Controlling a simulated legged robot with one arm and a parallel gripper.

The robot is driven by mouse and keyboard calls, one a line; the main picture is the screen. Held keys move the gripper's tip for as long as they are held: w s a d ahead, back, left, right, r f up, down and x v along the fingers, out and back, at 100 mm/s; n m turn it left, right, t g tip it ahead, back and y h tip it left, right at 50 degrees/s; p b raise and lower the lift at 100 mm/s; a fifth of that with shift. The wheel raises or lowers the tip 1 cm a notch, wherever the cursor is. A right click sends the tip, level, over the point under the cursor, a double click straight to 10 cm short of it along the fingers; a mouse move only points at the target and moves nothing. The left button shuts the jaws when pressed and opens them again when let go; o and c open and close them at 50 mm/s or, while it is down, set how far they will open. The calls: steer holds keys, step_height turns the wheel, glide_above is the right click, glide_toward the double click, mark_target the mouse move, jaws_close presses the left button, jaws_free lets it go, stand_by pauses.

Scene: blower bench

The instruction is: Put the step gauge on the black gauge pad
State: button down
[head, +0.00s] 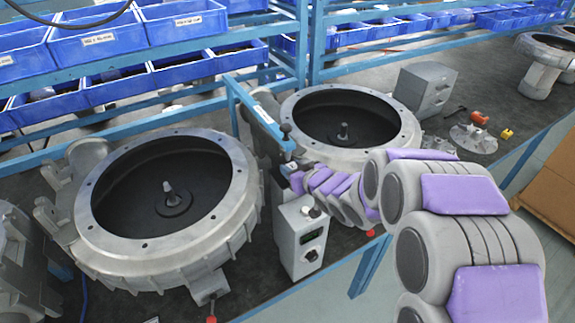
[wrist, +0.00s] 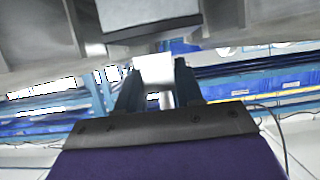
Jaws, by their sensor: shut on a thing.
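In the wrist view, my gripper (wrist: 157,82) has its two dark fingers closed on a pale block, which I take to be the step gauge (wrist: 155,68). Only part of the block shows between the fingers. In the head view, my purple and grey arm reaches in from the right, and its end is near the gap between two round blower housings. The held block is too small or hidden to make out there. I cannot pick out a black gauge pad in either view.
A left housing (head: 165,262) and a right housing (head: 398,140) stand on the dark bench. A grey control box (head: 300,238) stands close below my arm's end. A blue bar (head: 262,113) rises between the housings. Blue bins (head: 98,40) line the back.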

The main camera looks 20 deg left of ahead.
mark_target(287, 165)
steer(key=shift+w+a, duration=0.25)
steer(key=shift+a, duration=0.5)
steer(key=shift+w+a, duration=0.75)
steer(key=shift+w+d+f, duration=0.1)
steer(key=shift+w+f, duration=0.05)
steer(key=shift+f, duration=0.35)
steer(key=shift+d+f, duration=0.1)
steer(key=shift+f, duration=0.2)
steer(key=shift+r, duration=0.1)
steer(key=c, duration=0.7)
jaws_free()
steer(key=shift+c, duration=0.2)
